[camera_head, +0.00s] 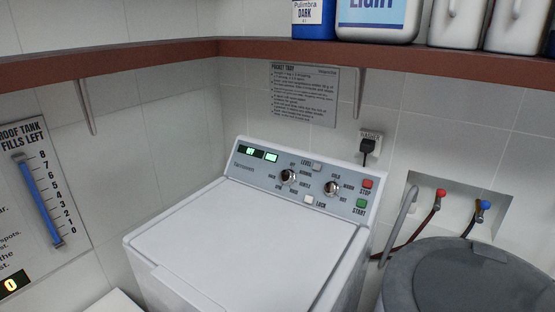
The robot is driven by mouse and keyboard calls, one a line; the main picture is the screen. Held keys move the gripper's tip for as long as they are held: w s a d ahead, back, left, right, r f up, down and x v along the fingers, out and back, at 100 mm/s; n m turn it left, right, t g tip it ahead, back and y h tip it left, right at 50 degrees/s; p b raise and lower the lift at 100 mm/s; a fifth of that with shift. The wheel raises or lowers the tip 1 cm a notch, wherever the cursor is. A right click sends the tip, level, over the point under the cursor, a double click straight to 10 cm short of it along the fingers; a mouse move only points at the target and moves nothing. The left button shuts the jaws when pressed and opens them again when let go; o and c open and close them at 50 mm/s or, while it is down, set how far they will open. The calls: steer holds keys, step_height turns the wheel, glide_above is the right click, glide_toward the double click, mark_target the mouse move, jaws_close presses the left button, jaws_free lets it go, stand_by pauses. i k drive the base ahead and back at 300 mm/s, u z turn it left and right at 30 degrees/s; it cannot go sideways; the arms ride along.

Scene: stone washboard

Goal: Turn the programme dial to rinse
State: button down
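A white top-loading washing machine (228,240) stands in the corner with its lid shut. Its grey control panel (255,175) carries two round dials. The left dial (288,177) has several small labels around it, too small to read surely, and looks like the programme dial. Which label it points at cannot be told. The right dial (331,188) has labels that seem to read cold, warm and hot. A small green display (251,150) is lit at the panel's left. My gripper is not in view.
A red stop button (367,184), green start button (361,203) and white lock button (308,199) sit by the dials. A brown shelf (300,50) with bottles overhangs the machine. A grey lidded bin (455,280) stands right, near the taps. The space over the lid is clear.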

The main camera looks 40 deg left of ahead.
mark_target(287, 177)
steer(key=z, duration=0.05)
steer(key=k, duration=1.45)
steer(key=u, duration=1.35)
steer(key=i, duration=1)
